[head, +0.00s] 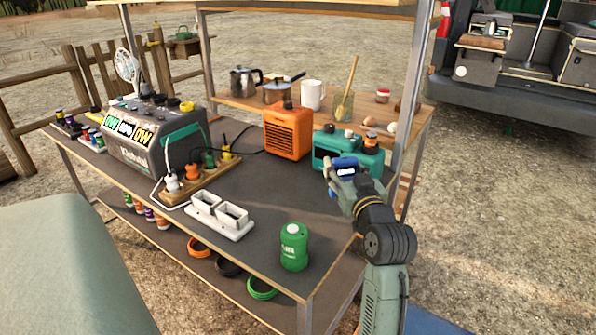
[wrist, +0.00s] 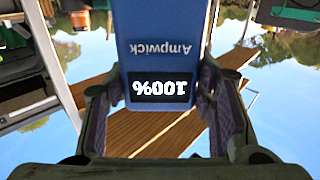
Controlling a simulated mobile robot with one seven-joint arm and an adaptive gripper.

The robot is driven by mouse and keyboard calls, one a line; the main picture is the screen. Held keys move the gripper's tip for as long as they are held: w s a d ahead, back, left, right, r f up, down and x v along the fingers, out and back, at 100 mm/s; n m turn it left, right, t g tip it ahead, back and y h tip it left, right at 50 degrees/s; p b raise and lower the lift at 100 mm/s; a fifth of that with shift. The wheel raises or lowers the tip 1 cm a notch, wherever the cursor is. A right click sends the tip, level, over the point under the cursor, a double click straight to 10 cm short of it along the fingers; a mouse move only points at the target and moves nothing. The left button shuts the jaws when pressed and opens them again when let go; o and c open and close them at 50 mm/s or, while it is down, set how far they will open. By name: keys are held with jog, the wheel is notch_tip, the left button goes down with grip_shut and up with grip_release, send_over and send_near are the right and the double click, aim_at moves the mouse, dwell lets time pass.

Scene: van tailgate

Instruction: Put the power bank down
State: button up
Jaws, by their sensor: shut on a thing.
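The power bank (wrist: 168,32) is blue, with the word Ampwick and a dark display reading 100%, upside down in the wrist view. It also shows in the head view (head: 345,168) as a small blue block at the end of my arm. My gripper (wrist: 165,100) is shut on it, with a finger on each side. In the head view my gripper (head: 343,177) is above the right part of the dark table (head: 262,205), in front of a teal device (head: 325,150). The fingers hide part of the power bank. I cannot tell its exact height above the table.
A green canister (head: 294,247) stands near the table's front corner. A white two-slot holder (head: 221,216), a large power station (head: 150,140) and an orange box (head: 288,133) stand farther left and back. A metal post (head: 413,80) rises right of the gripper. The table between canister and orange box is clear.

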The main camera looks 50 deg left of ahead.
notch_tip(320, 180, down, 10)
jog(key=shift+r+p, duration=0.15)
jog(key=shift+p, duration=0.35)
jog(key=shift+f, duration=0.25)
jog(key=o, duration=1.5)
jog(key=shift+r, duration=0.1)
jog(key=shift+c, duration=0.2)
